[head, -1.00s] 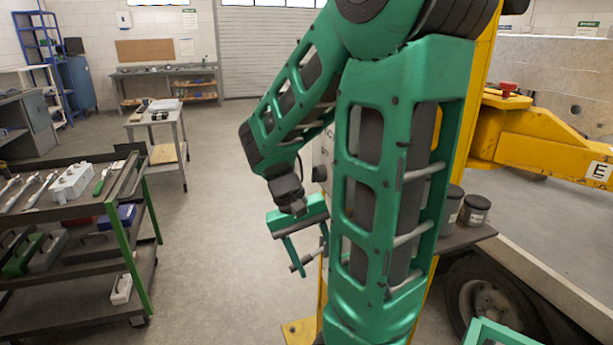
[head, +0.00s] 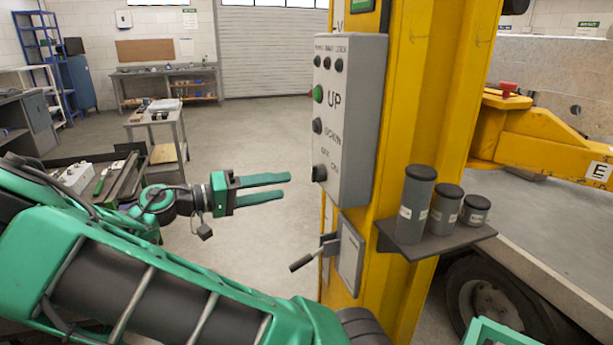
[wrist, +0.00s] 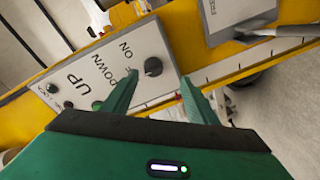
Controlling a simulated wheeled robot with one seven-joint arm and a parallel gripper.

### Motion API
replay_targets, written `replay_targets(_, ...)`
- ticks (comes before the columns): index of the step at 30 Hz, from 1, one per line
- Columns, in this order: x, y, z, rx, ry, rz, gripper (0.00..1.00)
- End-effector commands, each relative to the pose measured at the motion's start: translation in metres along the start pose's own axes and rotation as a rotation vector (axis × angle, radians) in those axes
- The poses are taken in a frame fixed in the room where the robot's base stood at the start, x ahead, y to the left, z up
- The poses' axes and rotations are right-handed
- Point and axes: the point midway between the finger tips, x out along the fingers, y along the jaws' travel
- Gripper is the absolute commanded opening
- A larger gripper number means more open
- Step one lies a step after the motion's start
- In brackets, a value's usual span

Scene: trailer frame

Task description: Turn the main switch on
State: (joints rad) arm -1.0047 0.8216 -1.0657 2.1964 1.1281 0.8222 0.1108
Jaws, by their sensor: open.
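The grey control box (head: 350,120) is fixed to the yellow post. A dark rotary knob (head: 319,172) sits lowest on its face, beside "ON" and partly hidden "OFF" lettering; I cannot tell which way it points. My gripper (head: 284,186) is open and empty, a short gap left of the knob in the head view, its fingers pointing at the box. In the wrist view the knob (wrist: 153,66) shows between and beyond the two green fingertips, apart from them. A lever (head: 302,262) on a grey plate juts out below the box.
A green button (head: 318,94) and other dark buttons sit higher on the box. A shelf (head: 437,242) with dark canisters is on the post's right. A tool cart (head: 120,185) stands left behind my arm. The floor between cart and post is clear.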

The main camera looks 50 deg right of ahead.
Motion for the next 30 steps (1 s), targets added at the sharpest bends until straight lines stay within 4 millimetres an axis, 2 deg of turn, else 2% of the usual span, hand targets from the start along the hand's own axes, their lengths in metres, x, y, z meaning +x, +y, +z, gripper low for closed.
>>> replay_targets(3,-0.011,0.008,-0.006,0.033,0.041,0.028,0.53)
replay_targets(8,-0.004,0.011,-0.008,0.042,0.048,0.036,0.53)
replay_targets(21,0.07,0.012,-0.01,0.039,0.043,0.035,0.53)
replay_targets(25,0.085,0.013,-0.011,0.039,0.044,0.035,0.53)
replay_targets(30,0.094,0.013,-0.012,0.039,0.045,0.033,0.53)
